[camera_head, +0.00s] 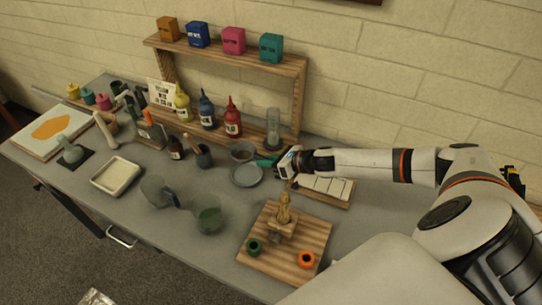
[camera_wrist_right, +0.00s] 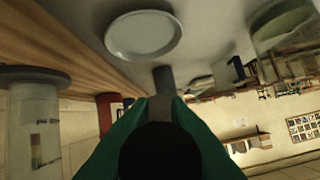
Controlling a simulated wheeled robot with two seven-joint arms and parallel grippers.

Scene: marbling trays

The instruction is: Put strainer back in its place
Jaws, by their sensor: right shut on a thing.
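The strainer (camera_head: 242,152) shows in the head view as a dark, round, see-through bowl with a rim, in front of the wooden rack. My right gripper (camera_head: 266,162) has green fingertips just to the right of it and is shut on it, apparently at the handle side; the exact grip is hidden. In the right wrist view the green fingers (camera_wrist_right: 155,112) close around something dark, with a short grey piece beyond them. A round grey dish (camera_head: 246,174) lies just below the strainer in the head view; a pale round dish (camera_wrist_right: 143,35) shows in the wrist view. My left gripper is out of view.
The rack (camera_head: 272,148) behind holds a clear cylinder (camera_head: 273,125) and several coloured bottles. A dark cup (camera_head: 203,155) stands to the left. A pitcher (camera_head: 158,190), a green-tinted bowl (camera_head: 208,219) and a wooden board (camera_head: 315,234) stand nearer.

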